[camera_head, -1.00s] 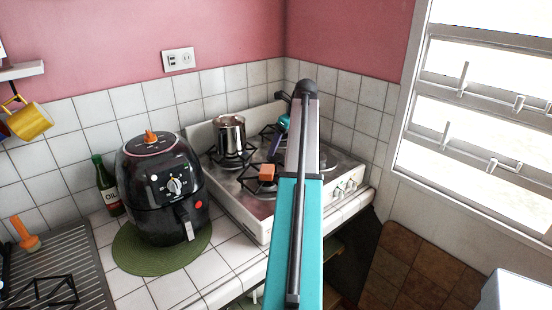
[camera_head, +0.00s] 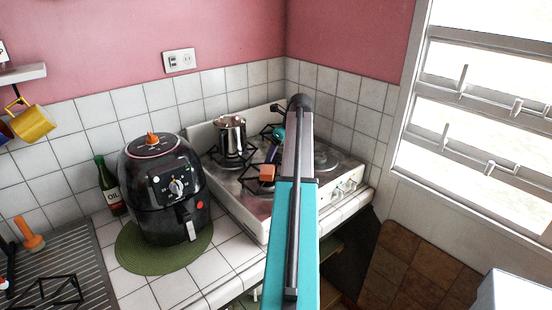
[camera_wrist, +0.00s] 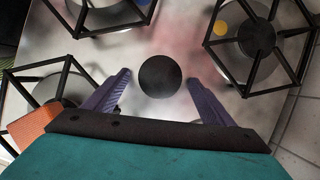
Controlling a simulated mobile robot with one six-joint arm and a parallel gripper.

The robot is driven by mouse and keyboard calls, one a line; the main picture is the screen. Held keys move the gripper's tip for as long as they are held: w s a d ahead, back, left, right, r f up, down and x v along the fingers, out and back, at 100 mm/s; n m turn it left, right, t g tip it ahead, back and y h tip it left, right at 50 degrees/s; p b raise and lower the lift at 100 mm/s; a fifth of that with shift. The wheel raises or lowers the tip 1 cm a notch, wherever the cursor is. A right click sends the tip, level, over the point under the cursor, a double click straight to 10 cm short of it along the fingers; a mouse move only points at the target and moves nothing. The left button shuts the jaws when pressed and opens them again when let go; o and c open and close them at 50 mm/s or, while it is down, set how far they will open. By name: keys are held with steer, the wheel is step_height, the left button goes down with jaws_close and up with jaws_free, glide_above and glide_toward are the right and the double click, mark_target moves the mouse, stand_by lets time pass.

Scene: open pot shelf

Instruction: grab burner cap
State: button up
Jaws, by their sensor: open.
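The burner cap, a round dark disc (camera_wrist: 160,77), shows in the wrist view on the pale stovetop (camera_wrist: 185,30). It lies between the grates, just ahead of my gripper. My gripper (camera_wrist: 159,71) is open, with a purple finger on either side of the disc and nothing held. Whether the fingers are level with the disc or above it, I cannot tell. In the head view my gripper (camera_head: 272,150) shows in part over the stove, beside my arm, and I cannot make out the disc there.
Black grates (camera_wrist: 262,38) stand around the disc. An orange block (camera_head: 267,172) sits at the stove's front grate; it also shows in the wrist view (camera_wrist: 35,126). A metal pot (camera_head: 231,135) stands at the back left. A black air fryer (camera_head: 163,190) stands left of the stove.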

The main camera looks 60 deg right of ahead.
mark_target(278, 158)
steer(key=c, duration=1.2)
steer(key=shift+r, duration=0.1)
steer(key=shift+r+b, duration=1.25)
steer(key=shift+r, duration=3.65)
